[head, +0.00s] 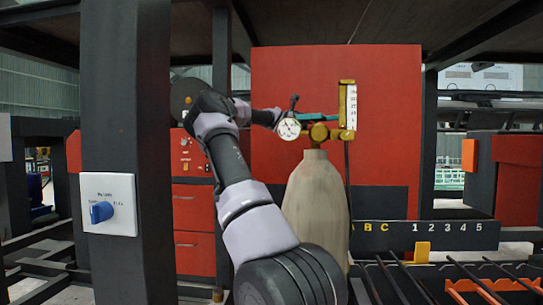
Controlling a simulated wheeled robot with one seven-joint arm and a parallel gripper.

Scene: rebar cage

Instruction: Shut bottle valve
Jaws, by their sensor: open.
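A beige gas bottle (317,200) stands upright in front of a red cabinet. On its top is a brass valve (319,133) with a round white gauge (289,129) on its left side. A brass flow tube with a white scale (348,106) stands on its right. My arm reaches up from the bottom, bends left and comes back right. My gripper (290,113) is open, small in the picture, just above the gauge and left of the valve. A teal bar (318,117) shows just above the valve. I cannot tell whether the gripper touches anything.
A dark post (126,150) at left carries a white plate with a blue knob (102,212). The red cabinet (390,120) is behind the bottle. A dark rail with letters and numbers (430,235) and several bars lie at lower right. A red drawer unit (194,230) stands left.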

